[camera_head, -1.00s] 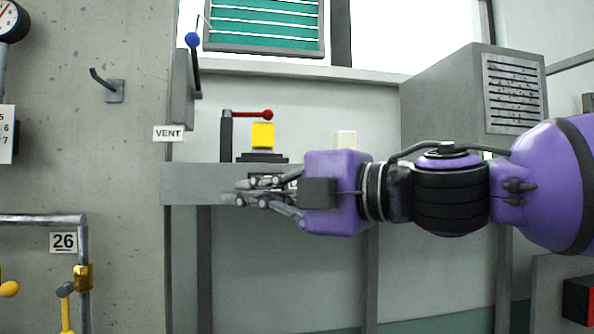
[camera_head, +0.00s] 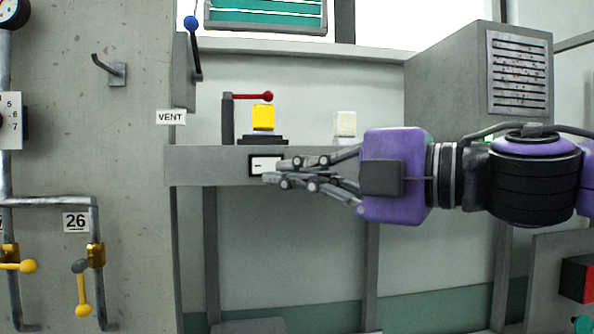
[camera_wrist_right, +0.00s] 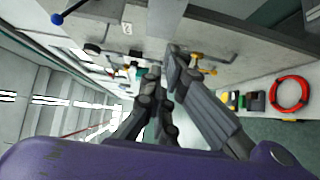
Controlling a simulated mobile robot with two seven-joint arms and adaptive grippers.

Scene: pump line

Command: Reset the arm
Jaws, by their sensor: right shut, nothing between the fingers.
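My right arm comes in from the right in the head view. My right gripper (camera_head: 272,172) is shut and empty, its fingers pointing left in front of the grey shelf's front face. In the right wrist view the closed fingers (camera_wrist_right: 163,72) show with nothing between them. A small white label plate (camera_head: 259,165) on the shelf front is partly hidden behind the fingertips. My left gripper is in neither view.
On the grey shelf (camera_head: 190,165) stand a yellow block (camera_head: 264,117) on a dark base, a red-knobbed lever (camera_head: 267,96) and a pale block (camera_head: 344,124). A blue-knobbed lever (camera_head: 190,23) is above the VENT sign (camera_head: 171,117). Pipes with yellow handles (camera_head: 82,309) are at lower left.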

